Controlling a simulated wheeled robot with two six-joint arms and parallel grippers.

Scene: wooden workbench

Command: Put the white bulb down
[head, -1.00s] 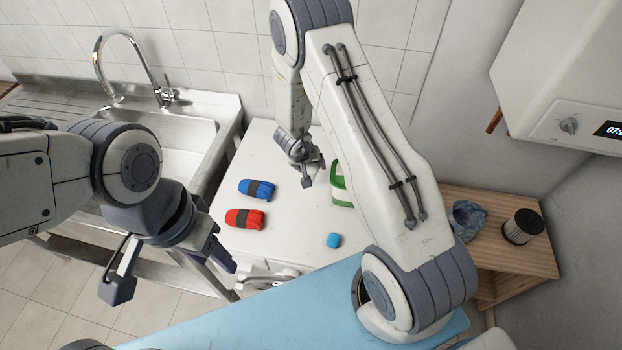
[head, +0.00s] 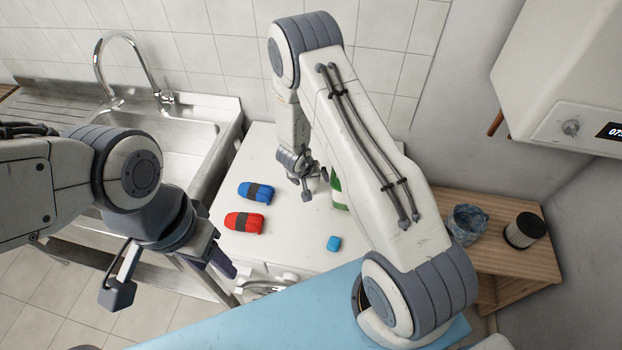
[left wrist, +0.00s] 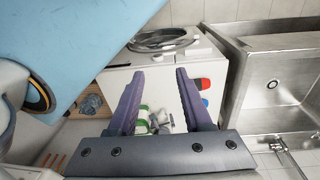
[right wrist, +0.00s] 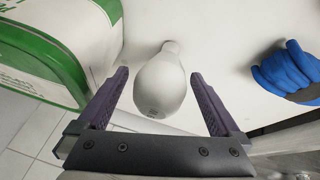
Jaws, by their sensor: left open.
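The white bulb (right wrist: 160,85) shows in the right wrist view, its narrow neck pointing away from my right gripper (right wrist: 160,80). It sits between the two fingers, with a visible gap on each side, so the gripper looks open around it. In the head view my right gripper (head: 310,178) is low over that top and the bulb cannot be made out. My left gripper (head: 226,264) is open and empty, left of the machine's front.
A green-and-white box (right wrist: 45,45) stands close beside the bulb. A blue bundle (head: 256,191), a red bundle (head: 245,222) and a small blue block (head: 333,243) lie on the machine top. A sink (head: 170,140) is at left. A wooden shelf (head: 510,270) is at right.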

